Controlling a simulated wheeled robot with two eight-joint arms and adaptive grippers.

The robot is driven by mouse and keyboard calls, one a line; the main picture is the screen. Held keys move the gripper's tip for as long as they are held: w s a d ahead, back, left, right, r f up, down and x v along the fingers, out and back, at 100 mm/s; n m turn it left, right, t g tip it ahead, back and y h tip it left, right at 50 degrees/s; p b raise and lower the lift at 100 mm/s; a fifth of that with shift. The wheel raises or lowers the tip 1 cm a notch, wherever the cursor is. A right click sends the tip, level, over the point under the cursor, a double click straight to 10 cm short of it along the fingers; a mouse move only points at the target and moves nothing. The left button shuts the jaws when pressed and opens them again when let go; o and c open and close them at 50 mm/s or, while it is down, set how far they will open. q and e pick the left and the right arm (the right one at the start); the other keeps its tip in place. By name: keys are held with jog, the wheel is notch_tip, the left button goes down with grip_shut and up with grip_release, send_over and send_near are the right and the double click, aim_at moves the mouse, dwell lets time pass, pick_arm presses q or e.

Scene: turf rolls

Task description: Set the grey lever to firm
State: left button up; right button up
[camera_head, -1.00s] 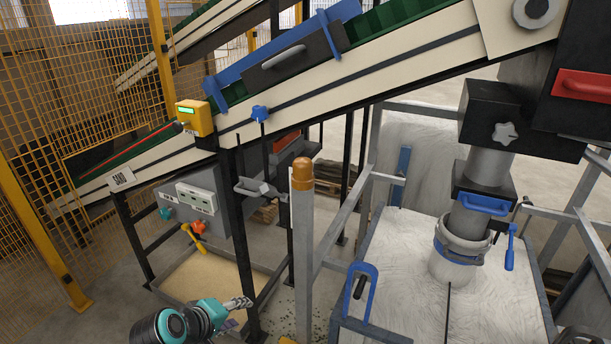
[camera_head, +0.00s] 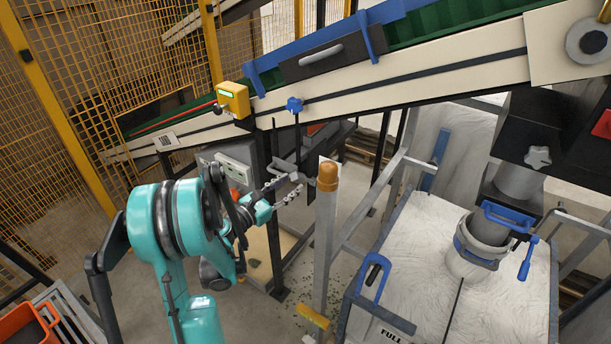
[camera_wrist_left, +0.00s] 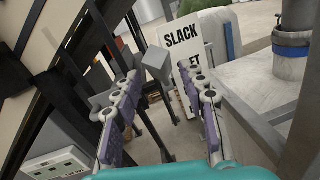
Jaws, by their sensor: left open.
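The grey lever (camera_head: 284,166) stands out beside the black frame under the conveyor, left of the orange-capped post. In the left wrist view its grey block-shaped end (camera_wrist_left: 158,63) shows just beyond my fingertips, nearer the left finger. My left gripper (camera_head: 296,185) is open and empty, pointing at the lever from the left. In the left wrist view the gripper (camera_wrist_left: 169,90) has its two fingers well apart, with no clear contact with the lever. A white sign (camera_wrist_left: 184,52) behind the lever reads "SLACK", with "ET" visible lower down; no "firm" marking is readable.
The orange-capped post (camera_head: 326,215) stands close to the right of my gripper. The sloping conveyor (camera_head: 400,85) runs above. A grey box with white panels (camera_head: 236,172) is behind my arm. A large white bag (camera_head: 425,240) fills the right.

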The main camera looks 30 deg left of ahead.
aim_at(299, 178)
pick_arm(q)
jog(key=x, duration=0.5)
jog(key=shift+c, duration=0.4)
grip_shut()
